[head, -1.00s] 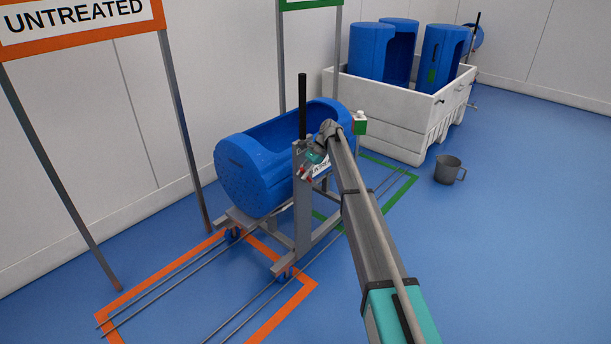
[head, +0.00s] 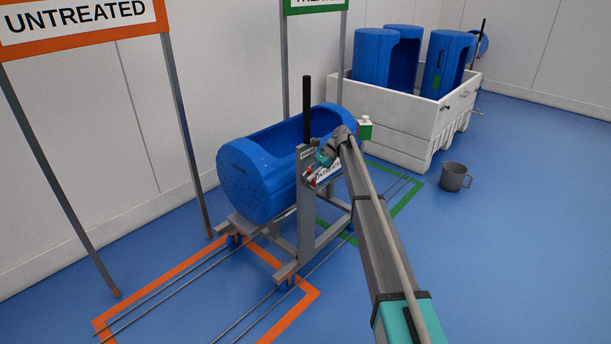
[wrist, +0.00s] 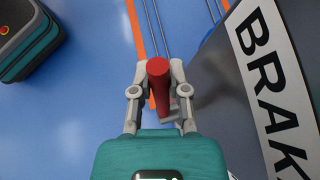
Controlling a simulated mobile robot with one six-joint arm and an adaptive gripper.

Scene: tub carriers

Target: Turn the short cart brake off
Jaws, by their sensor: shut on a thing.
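The short cart (head: 305,225) has a grey frame with a black upright handle (head: 306,108) and carries a blue tub (head: 250,182). It stands on thin floor rails, between the orange and green floor frames. In the wrist view a red brake lever grip (wrist: 158,85) lies between the two fingers of my gripper (wrist: 157,72), which is shut on it. A white plate lettered "BRAK" (wrist: 272,95) is right of the fingers. In the head view my gripper (head: 316,176) is at the cart's near upright; its fingers are small and partly hidden there.
An orange "UNTREATED" sign (head: 80,20) stands on posts at left, and a green sign (head: 315,6) behind. A white crate (head: 385,115) holds several blue tubs. The blue floor in front is clear.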

